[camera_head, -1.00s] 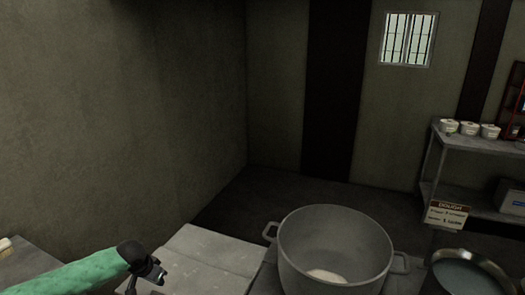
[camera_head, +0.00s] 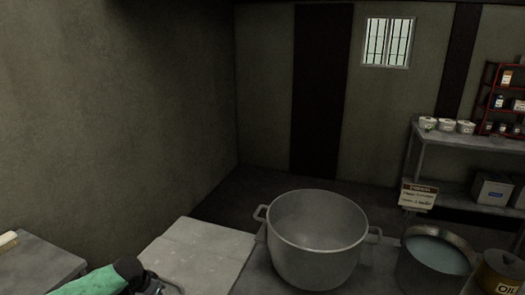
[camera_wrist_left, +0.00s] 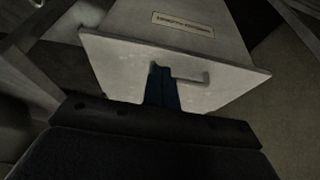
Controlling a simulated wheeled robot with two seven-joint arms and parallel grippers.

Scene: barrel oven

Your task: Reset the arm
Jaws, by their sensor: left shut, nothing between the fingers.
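My left gripper (camera_head: 158,287) is at the bottom edge of the head view, below the pale grey tabletop, at the end of my green-sleeved arm. In the left wrist view its two dark blue fingers (camera_wrist_left: 161,88) are pressed together with nothing between them. Beyond them is a pale panel (camera_wrist_left: 115,66) with a bar handle (camera_wrist_left: 193,79). I cannot tell whether the fingers touch it. My right gripper is not in view.
A large grey two-handled pot (camera_head: 318,240) stands right of the pale tabletop (camera_head: 195,255). A pot of liquid (camera_head: 437,255) and an oil can (camera_head: 503,272) are further right. A grey table (camera_head: 38,268) is at lower left. A shelf (camera_head: 455,140) holds white tubs.

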